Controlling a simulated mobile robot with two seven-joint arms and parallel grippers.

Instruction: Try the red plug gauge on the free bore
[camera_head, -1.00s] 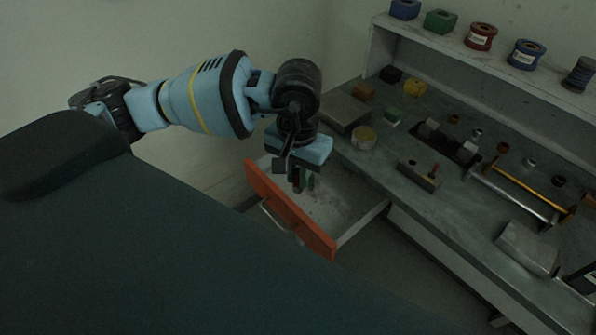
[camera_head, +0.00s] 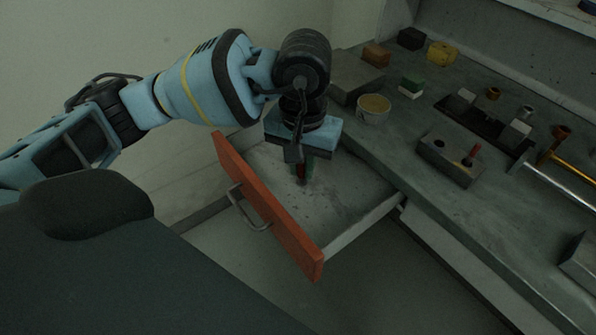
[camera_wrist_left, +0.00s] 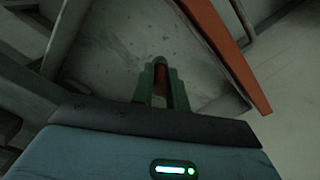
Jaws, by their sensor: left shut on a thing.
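My left gripper (camera_head: 303,170) points down over the open drawer with the orange-red front (camera_head: 270,208). In the left wrist view its green fingers (camera_wrist_left: 160,88) are shut on a dark red rod with a grey tip, which looks like the red plug gauge (camera_wrist_left: 160,75). Whether its tip touches the drawer floor I cannot tell. On the bench, a grey block (camera_head: 447,166) has a dark open bore (camera_head: 438,143) on its left and a red pin (camera_head: 474,152) standing toward its right. My right gripper is not in view.
The bench top (camera_head: 420,190) stands behind and right of the drawer. A round yellow-topped tub (camera_head: 373,108) and small coloured blocks, including a green-and-white one (camera_head: 411,87), lie on it. A long metal bar (camera_head: 556,186) lies at right. The rest of the drawer floor (camera_head: 345,190) looks empty.

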